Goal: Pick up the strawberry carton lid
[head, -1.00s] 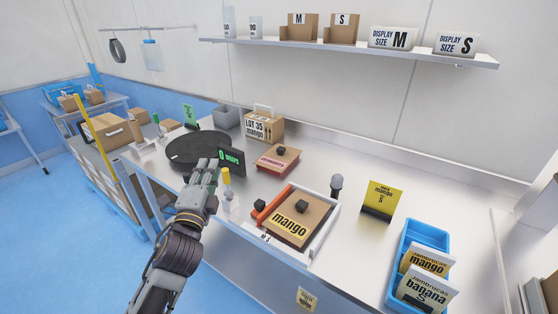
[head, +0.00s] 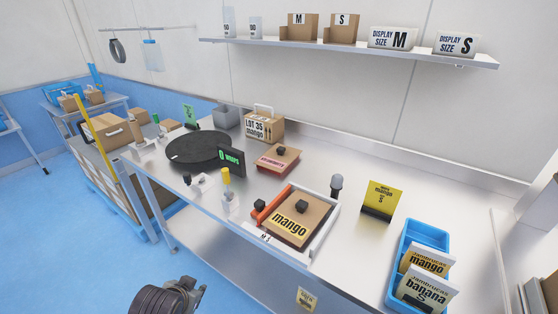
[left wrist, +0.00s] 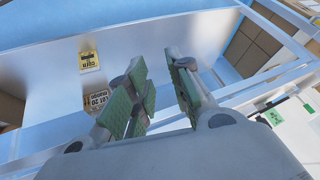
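A brown carton (head: 267,168) with a reddish label stands mid-table, and its lid (head: 281,152) with a dark knob is on top. The label is too small to read surely, but its colour suggests strawberry. My left arm (head: 165,299) shows only at the bottom edge of the head view, low and well apart from the carton. In the left wrist view my left gripper (left wrist: 160,80) is open, with nothing between its green-padded fingers. My right gripper is not in view.
A mango lid (head: 305,222) with a dark knob lies in a white and orange frame at the table's front. A black round turntable (head: 195,148) and a display (head: 232,161) stand left of the reddish carton. A blue bin (head: 402,262) holds pouches at right.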

